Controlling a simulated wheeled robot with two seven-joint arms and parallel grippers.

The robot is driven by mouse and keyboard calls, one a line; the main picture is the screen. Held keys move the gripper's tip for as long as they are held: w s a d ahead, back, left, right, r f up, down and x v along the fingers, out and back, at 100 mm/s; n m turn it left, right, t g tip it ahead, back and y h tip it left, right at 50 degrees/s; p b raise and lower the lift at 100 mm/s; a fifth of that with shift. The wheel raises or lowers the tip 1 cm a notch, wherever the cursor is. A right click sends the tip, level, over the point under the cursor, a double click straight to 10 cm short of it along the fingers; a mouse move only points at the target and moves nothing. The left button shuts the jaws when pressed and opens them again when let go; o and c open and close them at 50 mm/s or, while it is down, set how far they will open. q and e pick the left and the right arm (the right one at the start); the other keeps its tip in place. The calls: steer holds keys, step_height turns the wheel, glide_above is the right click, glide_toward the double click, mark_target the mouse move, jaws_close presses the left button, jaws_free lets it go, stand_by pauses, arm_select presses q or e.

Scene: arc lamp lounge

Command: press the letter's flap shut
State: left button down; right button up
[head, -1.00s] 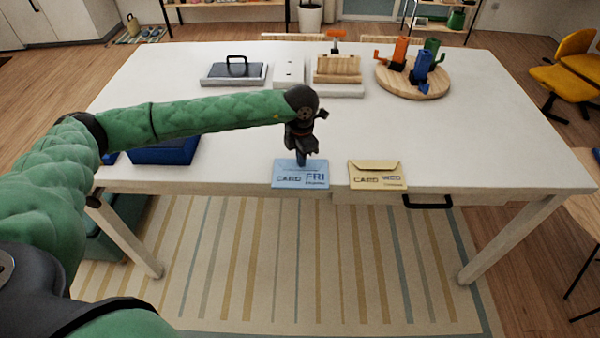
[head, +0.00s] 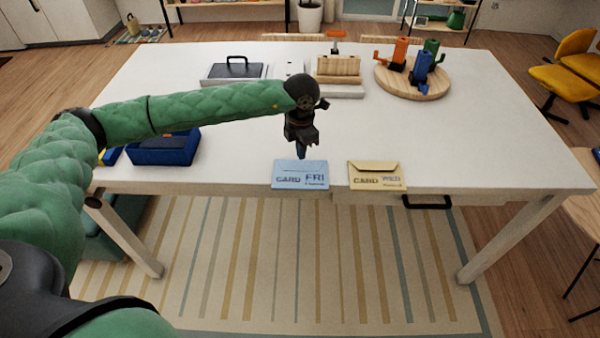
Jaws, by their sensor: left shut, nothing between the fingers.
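A light blue letter marked "CARD FRI" (head: 300,175) lies at the front edge of the white table. Its flap is at the far side and looks flat, but the gripper partly covers it. My left gripper (head: 301,155) is shut and empty, pointing down just above the blue letter's far edge. A cream letter marked "CARD WED" (head: 377,176) lies to the right, with its flap line showing and looking folded down. My right gripper is not in view.
A blue box (head: 165,150) stands at the table's left, under my left arm. A round wooden board (head: 412,85) with orange, blue and green pieces, a wooden block (head: 338,69) and a tray (head: 236,72) stand farther back. The table (head: 460,140) is clear at right.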

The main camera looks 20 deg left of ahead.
mark_target(301, 165)
arm_select(q)
step_height(301, 165, up, 4)
steer(key=shift+r+p, duration=0.25)
steer(key=shift+p, duration=0.05)
stand_by(0.3)
stand_by(0.4)
